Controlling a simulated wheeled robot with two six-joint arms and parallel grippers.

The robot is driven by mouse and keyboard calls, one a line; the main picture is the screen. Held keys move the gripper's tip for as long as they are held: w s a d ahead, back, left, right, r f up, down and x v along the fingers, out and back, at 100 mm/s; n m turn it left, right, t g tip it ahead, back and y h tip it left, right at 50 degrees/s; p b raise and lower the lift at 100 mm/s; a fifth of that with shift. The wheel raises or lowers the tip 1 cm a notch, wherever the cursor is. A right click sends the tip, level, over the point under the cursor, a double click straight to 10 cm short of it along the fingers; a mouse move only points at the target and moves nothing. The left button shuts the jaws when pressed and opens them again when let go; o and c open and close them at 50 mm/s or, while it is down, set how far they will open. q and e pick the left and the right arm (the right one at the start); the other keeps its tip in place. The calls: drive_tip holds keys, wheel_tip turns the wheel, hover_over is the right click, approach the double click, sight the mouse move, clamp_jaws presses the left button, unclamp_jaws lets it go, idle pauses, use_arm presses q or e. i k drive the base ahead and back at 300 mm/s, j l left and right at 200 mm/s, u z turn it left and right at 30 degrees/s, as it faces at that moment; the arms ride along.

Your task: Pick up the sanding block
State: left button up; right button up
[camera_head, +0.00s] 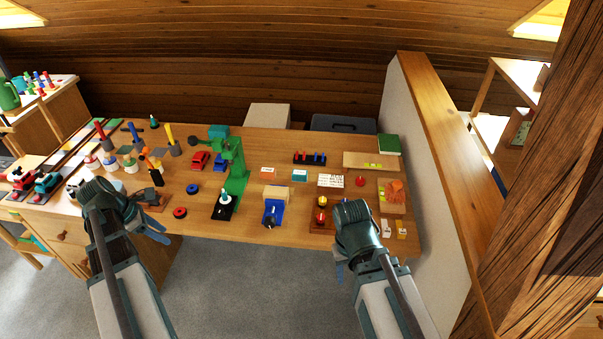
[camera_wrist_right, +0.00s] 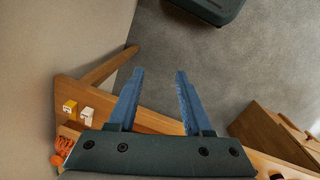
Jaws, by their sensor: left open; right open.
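A brown and dark block (camera_head: 150,199), possibly the sanding block, lies near the front left of the bench, partly hidden by my left gripper (camera_head: 156,216); I cannot tell for sure what it is. My left gripper is open, beside this block in the picture, with nothing seen between its fingers. My right gripper (camera_head: 337,243) is at the bench's front edge, right of centre. In the right wrist view its two blue fingers (camera_wrist_right: 160,73) are apart and empty, with grey floor beyond them.
The bench (camera_head: 330,238) is crowded. A wooden block (camera_head: 275,192) sits at a blue vise (camera_head: 272,213), left of my right gripper. A green press (camera_head: 236,178) stands mid-bench. An orange heap (camera_head: 396,191) lies at the right. A partition (camera_head: 425,150) bounds the right end.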

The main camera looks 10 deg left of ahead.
sight(298, 175)
drive_tip(key=i+j+z, duration=0.25)
drive_tip(key=z, duration=0.2)
drive_tip(key=i+j+z, duration=0.25)
drive_tip(key=z, duration=0.15)
drive_tip(key=i+j+z, duration=0.15)
drive_tip(key=j+z, duration=0.3)
